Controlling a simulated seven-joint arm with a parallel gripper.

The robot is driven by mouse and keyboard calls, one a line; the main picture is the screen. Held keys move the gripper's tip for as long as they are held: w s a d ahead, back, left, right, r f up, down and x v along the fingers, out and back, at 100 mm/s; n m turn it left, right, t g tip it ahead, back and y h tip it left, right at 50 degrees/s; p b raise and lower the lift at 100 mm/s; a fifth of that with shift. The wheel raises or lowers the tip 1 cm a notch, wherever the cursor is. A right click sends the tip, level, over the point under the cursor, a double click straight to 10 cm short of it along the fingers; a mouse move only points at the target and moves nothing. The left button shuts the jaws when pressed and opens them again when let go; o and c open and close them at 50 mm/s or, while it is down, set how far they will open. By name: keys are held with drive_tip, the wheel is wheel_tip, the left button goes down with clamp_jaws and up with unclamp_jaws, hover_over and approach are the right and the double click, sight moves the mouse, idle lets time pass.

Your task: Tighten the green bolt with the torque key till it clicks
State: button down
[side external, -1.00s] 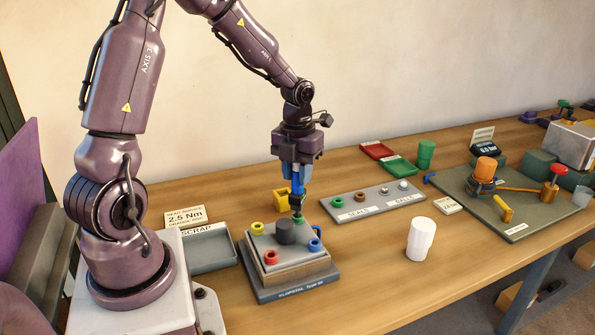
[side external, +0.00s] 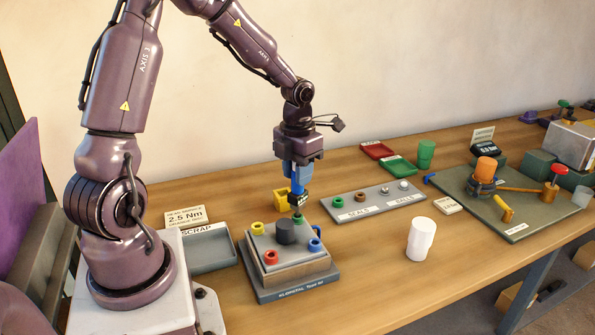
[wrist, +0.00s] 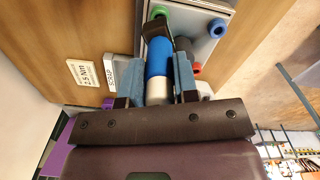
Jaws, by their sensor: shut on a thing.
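My gripper (side external: 298,170) points down over the back corner of the pump block (side external: 262,272), shut on the torque key (side external: 298,187). The key has a blue body and a dark lower end, and hangs roughly upright. The green bolt (side external: 298,219) sits at that back corner, directly below the key. I cannot tell whether the key's tip touches the bolt. In the wrist view the key (wrist: 159,58) lies between the two jaws, with the green bolt (wrist: 160,11) showing just past its dark end.
Yellow (side external: 257,229), red (side external: 270,257) and blue (side external: 315,245) bolts surround a dark central dome (side external: 285,231). A yellow holder (side external: 281,199) stands behind the block. The scrap tray (side external: 210,250) is left; the seals tray (side external: 375,202) and white cup (side external: 421,239) are right.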

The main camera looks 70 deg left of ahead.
drive_tip(key=shift+m, duration=0.8)
drive_tip(key=c, duration=0.8)
unclamp_jaws()
